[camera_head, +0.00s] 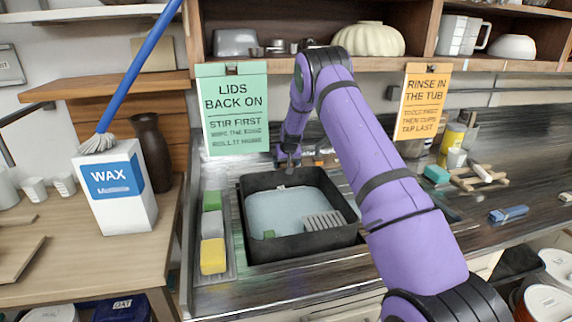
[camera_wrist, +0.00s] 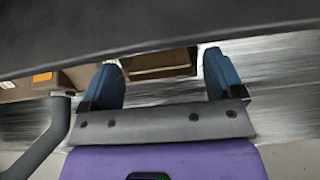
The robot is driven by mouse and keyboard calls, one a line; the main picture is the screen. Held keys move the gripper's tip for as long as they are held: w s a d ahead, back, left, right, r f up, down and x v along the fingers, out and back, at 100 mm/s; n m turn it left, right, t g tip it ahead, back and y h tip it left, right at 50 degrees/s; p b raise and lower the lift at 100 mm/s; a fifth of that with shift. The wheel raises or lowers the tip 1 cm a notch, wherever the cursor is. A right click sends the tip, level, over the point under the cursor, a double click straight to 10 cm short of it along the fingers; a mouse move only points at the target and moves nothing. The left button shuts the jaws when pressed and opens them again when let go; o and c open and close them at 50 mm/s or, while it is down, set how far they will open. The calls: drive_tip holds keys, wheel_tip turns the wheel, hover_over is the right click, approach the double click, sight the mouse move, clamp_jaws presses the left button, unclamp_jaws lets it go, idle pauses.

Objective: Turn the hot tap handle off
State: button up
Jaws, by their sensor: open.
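My gripper (camera_head: 288,160) is at the back edge of the black tub (camera_head: 300,245), pointing down, its tips small in the head view. In the wrist view my gripper (camera_wrist: 163,82) is open, with blue fingertips spread apart and nothing clearly held. A brown block with a pale edge (camera_wrist: 160,63) shows beyond and between the fingertips; contact cannot be told. A grey curved pipe (camera_wrist: 55,130), perhaps the tap spout, rises left of the fingers. Near its top is a small orange patch (camera_wrist: 42,77) on a brownish surface. I cannot clearly make out the hot tap handle.
The tub holds bluish water and a ribbed grey block (camera_head: 325,221). Sponges (camera_head: 212,255) lie in a tray to its left. A wax box (camera_head: 115,188) stands on the left table. A shelf and two signs hang above. A dark band (camera_wrist: 150,30) crosses the wrist view.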

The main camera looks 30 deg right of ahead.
drive_tip(key=v, duration=1)
idle(0.3)
